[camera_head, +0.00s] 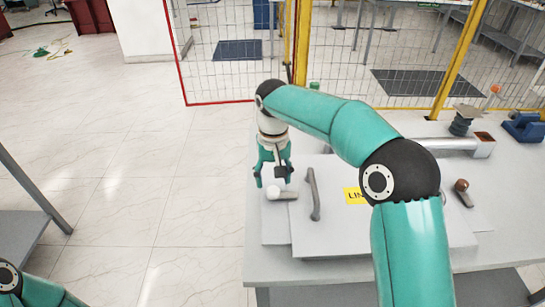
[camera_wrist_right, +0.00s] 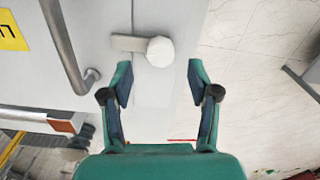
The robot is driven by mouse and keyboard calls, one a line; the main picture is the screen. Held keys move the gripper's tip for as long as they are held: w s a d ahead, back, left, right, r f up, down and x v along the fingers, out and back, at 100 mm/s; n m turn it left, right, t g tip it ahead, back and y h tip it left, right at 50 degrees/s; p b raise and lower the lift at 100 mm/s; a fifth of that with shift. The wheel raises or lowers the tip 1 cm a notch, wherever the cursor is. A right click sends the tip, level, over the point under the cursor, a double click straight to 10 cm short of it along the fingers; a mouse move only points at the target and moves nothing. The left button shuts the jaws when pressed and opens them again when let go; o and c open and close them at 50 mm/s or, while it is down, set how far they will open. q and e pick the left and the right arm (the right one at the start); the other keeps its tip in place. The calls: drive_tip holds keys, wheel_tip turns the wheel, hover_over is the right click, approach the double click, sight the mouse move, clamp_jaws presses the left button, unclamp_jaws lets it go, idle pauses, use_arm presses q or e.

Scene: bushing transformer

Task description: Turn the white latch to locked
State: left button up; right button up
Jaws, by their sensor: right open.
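The white latch (camera_head: 274,192) has a round white knob and a short flat grey lever pointing right in the head view. It sits at the left end of a pale panel on the table. In the right wrist view the white knob (camera_wrist_right: 160,51) is just ahead of the fingertips, roughly midway between them, with its lever to the left. My right gripper (camera_head: 273,179) is open and empty, close above the knob. Its two spread fingers also show in the right wrist view (camera_wrist_right: 159,70). I cannot tell whether they touch the knob. My left gripper is out of view.
A grey bar handle (camera_head: 313,195) stands right beside the latch. A yellow label (camera_head: 355,195) and a brown-knobbed lever (camera_head: 462,187) are farther right. A dark insulator (camera_head: 463,121) and blue vice (camera_head: 524,127) are at the back right. Open floor lies left of the table.

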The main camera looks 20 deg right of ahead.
sight(273, 189)
wheel_tip(273, 189, up, 8)
idle(0.7)
